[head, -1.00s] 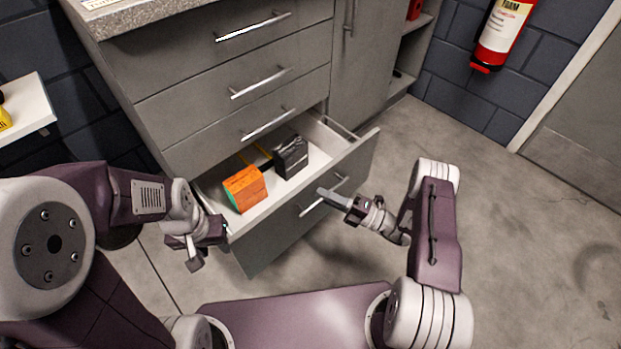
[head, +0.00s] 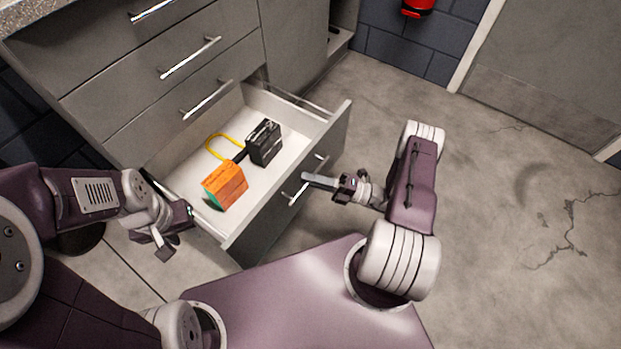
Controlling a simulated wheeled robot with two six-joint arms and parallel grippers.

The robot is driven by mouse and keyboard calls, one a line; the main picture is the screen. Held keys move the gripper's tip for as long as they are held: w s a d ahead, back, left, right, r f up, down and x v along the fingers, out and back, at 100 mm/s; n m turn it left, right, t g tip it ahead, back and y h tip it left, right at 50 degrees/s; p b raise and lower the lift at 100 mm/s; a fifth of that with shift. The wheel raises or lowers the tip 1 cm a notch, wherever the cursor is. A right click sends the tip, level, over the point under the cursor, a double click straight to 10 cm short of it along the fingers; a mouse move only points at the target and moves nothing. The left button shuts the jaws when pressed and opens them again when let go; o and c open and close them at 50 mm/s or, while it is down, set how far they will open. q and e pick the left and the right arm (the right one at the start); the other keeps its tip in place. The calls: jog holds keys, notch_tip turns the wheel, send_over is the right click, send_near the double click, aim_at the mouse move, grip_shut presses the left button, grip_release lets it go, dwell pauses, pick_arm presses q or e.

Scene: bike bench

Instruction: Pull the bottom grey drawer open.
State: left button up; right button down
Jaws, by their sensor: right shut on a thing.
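The bottom grey drawer (head: 262,226) stands well open from the cabinet, with its white interior showing. An orange box (head: 225,186), a black box-shaped item (head: 264,143) and a yellow loop (head: 212,143) lie inside it. My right gripper (head: 308,181) is at the drawer's bar handle (head: 293,195) and shut on it; the fingers hide part of the bar. My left gripper (head: 172,232) hangs by the drawer's left front corner, apart from the handle. Whether its fingers are open is not clear.
Several closed drawers are above, the nearest with a silver handle (head: 207,99). A tall cabinet door (head: 295,45) stands to their right. A red fire extinguisher (head: 417,7) hangs on the wall. The concrete floor at the right (head: 490,200) is clear.

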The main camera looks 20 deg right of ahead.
jog(key=c, duration=1.8)
grip_release()
jog(key=shift+o, duration=0.2)
jog(key=shift+d, duration=0.25)
jog(key=p+v, duration=0.1)
jog(key=v, duration=0.7)
jog(key=shift+s+d+p, duration=0.2)
jog(key=shift+d+p, duration=0.05)
jog(key=shift+p, duration=0.15)
jog(key=shift+f, duration=0.1)
